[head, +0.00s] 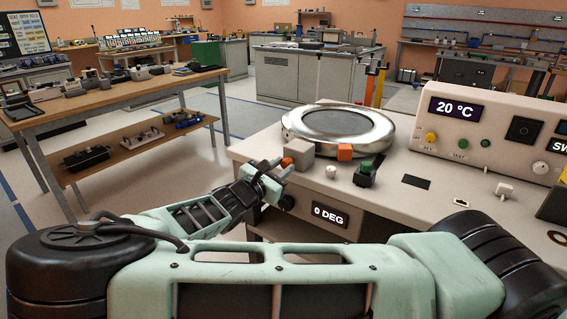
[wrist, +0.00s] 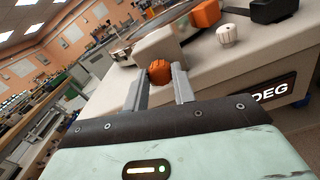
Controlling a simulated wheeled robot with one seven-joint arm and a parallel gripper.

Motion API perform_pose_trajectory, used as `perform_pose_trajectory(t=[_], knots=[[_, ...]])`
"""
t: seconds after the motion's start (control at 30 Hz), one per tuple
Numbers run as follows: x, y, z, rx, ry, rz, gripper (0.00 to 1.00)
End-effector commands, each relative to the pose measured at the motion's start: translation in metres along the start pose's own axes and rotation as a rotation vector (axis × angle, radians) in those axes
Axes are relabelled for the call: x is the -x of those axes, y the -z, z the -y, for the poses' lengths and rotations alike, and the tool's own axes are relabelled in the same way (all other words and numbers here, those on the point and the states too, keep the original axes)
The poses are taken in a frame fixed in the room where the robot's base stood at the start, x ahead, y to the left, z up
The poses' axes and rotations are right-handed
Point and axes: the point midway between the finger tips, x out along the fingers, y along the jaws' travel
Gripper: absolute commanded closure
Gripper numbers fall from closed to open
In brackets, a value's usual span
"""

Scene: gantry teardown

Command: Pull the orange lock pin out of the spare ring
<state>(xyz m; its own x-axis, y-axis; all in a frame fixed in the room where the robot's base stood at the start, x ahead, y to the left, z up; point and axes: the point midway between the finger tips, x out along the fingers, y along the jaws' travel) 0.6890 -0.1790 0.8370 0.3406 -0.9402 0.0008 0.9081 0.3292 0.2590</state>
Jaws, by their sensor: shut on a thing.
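The orange lock pin (wrist: 159,71) shows as a rounded knob between my two fingers in the wrist view, in front of a beige block (wrist: 160,45). My gripper (wrist: 160,80) is shut on it. In the head view, the pin (head: 287,162) is a small orange spot at the tips of my gripper (head: 277,168), at the left side of the block (head: 300,154). The shiny metal ring (head: 338,127) lies flat on the bench just behind the block. The pin's shank is hidden, so I cannot tell how deep it sits.
An orange cube (head: 345,152), a black block with a green knob (head: 365,174) and a white knob (head: 331,171) stand on the bench right of the block. A control box (head: 490,130) reads 20 °C. The bench front carries a 0 DEG display (head: 330,215).

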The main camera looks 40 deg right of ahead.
Motion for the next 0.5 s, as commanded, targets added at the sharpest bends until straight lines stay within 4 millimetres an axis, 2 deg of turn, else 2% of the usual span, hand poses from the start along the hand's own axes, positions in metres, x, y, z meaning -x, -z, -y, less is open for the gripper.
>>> perform_pose_trajectory(t=[0.13, 0.4, 0.43, 0.5], knots=[[0.0144, -0.0024, -0.0007, 0.002, -0.002, -0.002, 1.00], [0.0163, 0.0006, 0.0004, 0.001, -0.001, -0.002, 1.00], [0.0163, 0.0007, 0.0004, 0.001, -0.002, -0.002, 0.66], [0.0162, 0.0006, 0.0003, 0.000, -0.002, -0.002, 0.52]])
